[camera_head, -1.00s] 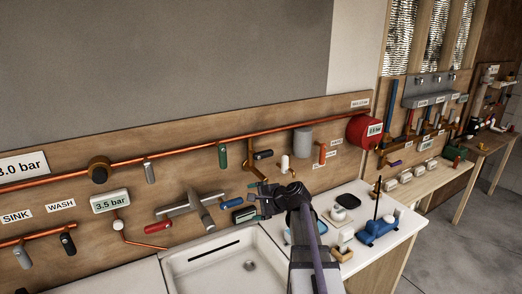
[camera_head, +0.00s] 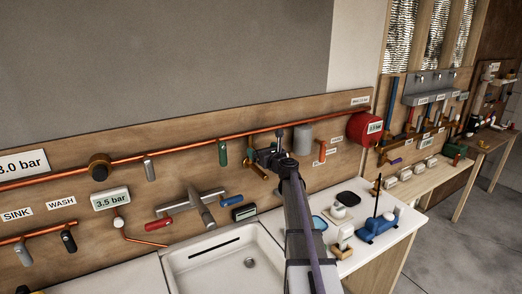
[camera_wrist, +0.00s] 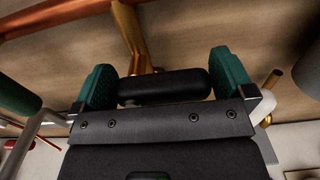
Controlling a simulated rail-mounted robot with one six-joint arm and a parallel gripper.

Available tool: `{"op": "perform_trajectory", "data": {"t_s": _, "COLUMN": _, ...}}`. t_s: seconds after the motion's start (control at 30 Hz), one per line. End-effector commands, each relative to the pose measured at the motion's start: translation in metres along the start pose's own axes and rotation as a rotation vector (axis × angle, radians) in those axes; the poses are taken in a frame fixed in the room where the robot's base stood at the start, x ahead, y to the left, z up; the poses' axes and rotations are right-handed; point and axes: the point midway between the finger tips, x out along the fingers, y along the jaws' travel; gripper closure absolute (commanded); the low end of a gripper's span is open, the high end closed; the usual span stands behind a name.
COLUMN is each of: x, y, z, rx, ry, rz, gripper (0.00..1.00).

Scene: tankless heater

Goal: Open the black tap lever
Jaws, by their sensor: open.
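A black tap lever (camera_wrist: 165,86) lies across the picture in the wrist view, joined to a brass and copper pipe (camera_wrist: 133,38). My gripper (camera_wrist: 162,88) is open, with one green-padded finger beyond each end of the lever. I cannot tell whether either pad touches it. In the head view my gripper (camera_head: 270,157) is up against the wooden board, and it hides most of this lever. Another black lever (camera_head: 69,241) hangs at the lower left, under the WASH label.
A green lever (camera_head: 222,153) is close on the left of my gripper, and a grey cylinder (camera_head: 302,139) is on its right. An orange lever (camera_head: 322,151) is further right. The white sink (camera_head: 190,278) and a counter with small objects lie below.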

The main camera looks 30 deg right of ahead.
Motion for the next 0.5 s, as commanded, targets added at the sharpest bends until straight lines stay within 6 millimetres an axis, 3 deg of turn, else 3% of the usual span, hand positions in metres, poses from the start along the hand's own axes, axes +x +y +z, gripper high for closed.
{"op": "perform_trajectory", "data": {"t_s": 0.1, "x": 0.0145, "y": -0.0006, "z": 0.0000, "rx": 0.000, "ry": 0.000, "rz": 0.000, "gripper": 0.00}}
{"op": "perform_trajectory", "data": {"t_s": 0.33, "x": 0.0150, "y": 0.0002, "z": 0.0000, "rx": -0.001, "ry": 0.000, "rz": 0.000, "gripper": 0.00}}
{"op": "perform_trajectory", "data": {"t_s": 0.5, "x": 0.0148, "y": 0.0002, "z": 0.0000, "rx": -0.001, "ry": 0.000, "rz": 0.000, "gripper": 0.16}}
